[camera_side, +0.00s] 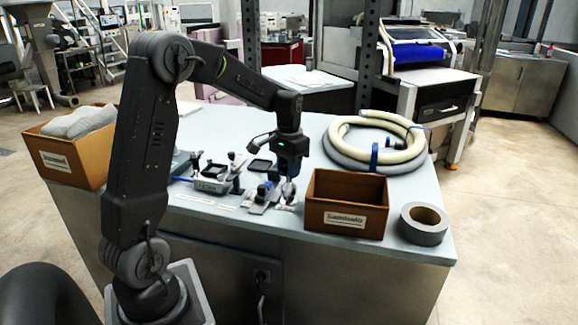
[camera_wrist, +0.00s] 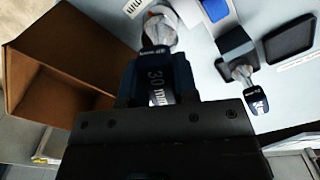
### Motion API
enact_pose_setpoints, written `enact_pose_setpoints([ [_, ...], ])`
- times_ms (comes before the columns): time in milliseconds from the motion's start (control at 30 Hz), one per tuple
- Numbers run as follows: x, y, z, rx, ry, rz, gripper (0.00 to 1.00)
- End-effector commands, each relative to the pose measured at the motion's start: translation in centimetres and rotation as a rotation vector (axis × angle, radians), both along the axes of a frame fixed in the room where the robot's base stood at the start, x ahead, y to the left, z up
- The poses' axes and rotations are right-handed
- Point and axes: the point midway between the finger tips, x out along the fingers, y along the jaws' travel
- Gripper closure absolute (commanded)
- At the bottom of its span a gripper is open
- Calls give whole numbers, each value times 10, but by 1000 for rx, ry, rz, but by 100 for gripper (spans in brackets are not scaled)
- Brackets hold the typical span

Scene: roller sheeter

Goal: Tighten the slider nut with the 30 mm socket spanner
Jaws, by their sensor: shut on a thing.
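My gripper (camera_wrist: 157,82) is shut on the 30 mm socket spanner (camera_wrist: 160,90), whose dark handle shows a "30 mm" label in the wrist view. Its bright metal end (camera_wrist: 160,28) points away beyond the fingers. The spanner's metal shaft (camera_side: 288,190) shows below the fingers there, close to the bench. I cannot make out the slider nut in either view, nor tell whether the socket touches it.
An open cardboard box (camera_side: 345,222) stands close to the right of my gripper, with a grey tape roll (camera_side: 423,222) beyond it. A coiled hose (camera_side: 345,150) lies behind. Another labelled tool (camera_wrist: 255,98) stands in a dark holder (camera_wrist: 236,45), near a black tray (camera_wrist: 289,40).

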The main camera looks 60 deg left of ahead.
Motion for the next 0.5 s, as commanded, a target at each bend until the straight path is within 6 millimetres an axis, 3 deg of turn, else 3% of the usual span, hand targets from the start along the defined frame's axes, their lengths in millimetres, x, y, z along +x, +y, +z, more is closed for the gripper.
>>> enact_pose_setpoints([
  [500, 0, 0, -10, 0, 0, 0, 100],
])
